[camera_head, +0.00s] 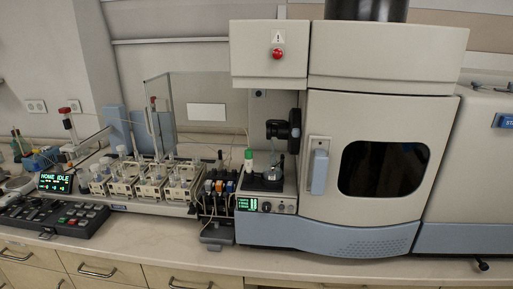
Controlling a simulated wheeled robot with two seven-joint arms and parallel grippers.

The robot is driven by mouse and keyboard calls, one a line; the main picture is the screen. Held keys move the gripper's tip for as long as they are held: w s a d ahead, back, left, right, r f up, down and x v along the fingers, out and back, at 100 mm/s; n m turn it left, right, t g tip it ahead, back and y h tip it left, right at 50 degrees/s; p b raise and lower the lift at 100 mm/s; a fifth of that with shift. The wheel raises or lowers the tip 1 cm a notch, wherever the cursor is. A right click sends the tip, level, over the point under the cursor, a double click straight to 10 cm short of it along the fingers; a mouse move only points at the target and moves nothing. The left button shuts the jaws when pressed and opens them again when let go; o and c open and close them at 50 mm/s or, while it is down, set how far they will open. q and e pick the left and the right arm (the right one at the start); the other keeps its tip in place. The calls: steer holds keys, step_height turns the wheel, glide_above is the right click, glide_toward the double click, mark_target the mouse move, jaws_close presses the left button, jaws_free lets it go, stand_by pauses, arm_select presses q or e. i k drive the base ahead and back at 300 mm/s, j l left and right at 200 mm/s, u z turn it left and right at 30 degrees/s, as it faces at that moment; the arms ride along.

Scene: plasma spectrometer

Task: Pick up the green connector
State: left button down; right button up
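A green-topped piece (248,155) with a white lower part stands upright at the left side of the small instrument bay, just left of the black torch holder (283,130). It is the clearest green part here and looks like the green connector, though it is too small to be sure. Nothing is holding it. Neither of my grippers shows in this view.
The large spectrometer (440,110) fills the right side. A pump block (218,190) with coloured parts and tubing stands left of the bay. Further left are an autosampler with racks of vials (150,185) and a black keypad (55,215). The counter's front strip (180,245) is mostly clear.

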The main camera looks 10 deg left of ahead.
mark_target(248, 152)
steer(key=z, duration=1.15)
steer(key=u, duration=1.4)
steer(key=i+l+z, duration=0.1)
steer(key=l, duration=0.25)
steer(key=i+l+z, duration=0.1)
steer(key=l, duration=0.3)
